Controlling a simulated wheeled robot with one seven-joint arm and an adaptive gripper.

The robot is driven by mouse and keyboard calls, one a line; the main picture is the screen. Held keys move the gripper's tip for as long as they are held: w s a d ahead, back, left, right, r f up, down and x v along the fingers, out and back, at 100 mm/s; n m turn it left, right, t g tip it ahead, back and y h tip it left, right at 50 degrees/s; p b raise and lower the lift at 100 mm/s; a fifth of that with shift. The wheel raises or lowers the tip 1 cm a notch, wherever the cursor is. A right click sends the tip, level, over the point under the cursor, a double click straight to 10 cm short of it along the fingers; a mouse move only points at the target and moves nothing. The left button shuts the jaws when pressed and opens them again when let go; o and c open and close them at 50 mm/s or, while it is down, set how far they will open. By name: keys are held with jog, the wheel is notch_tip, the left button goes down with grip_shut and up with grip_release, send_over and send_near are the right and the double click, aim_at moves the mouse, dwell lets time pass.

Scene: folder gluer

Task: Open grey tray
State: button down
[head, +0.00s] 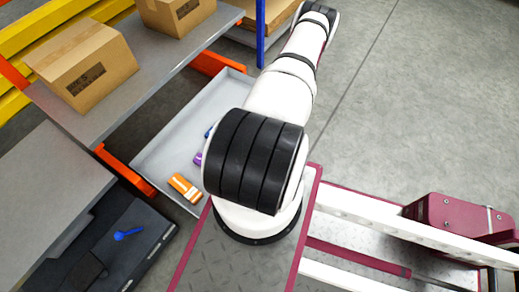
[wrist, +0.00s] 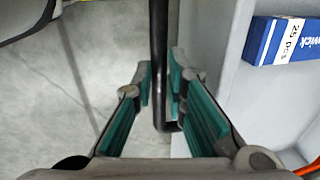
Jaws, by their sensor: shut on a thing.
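The grey tray (head: 172,142) is a light grey drawer pulled out from under the shelf in the head view; its inside shows. In the wrist view its pale wall (wrist: 208,50) lies right of my gripper (wrist: 160,88). The teal fingers are shut on the tray's black bar handle (wrist: 158,50), which runs between them. My gripper is hidden behind my arm in the head view. An orange item (head: 185,187) and a purple item (head: 198,159) lie in the tray. A blue box (wrist: 283,40) lies inside it in the wrist view.
Cardboard boxes (head: 82,65) stand on the grey shelf (head: 120,106) above the tray. A dark drawer (head: 145,225) with a blue item (head: 128,234) is at the lower left. A blue post (head: 260,35) stands behind. The grey floor (head: 430,110) to the right is clear.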

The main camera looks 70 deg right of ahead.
jog(key=shift+s+a, duration=0.1)
jog(key=shift+s, duration=0.25)
jog(key=c, duration=1.6)
grip_release()
notch_tip(320, 180, up, 12)
jog(key=s, duration=0.2)
jog(key=shift+a+f, duration=0.15)
jog(key=shift+a, duration=0.05)
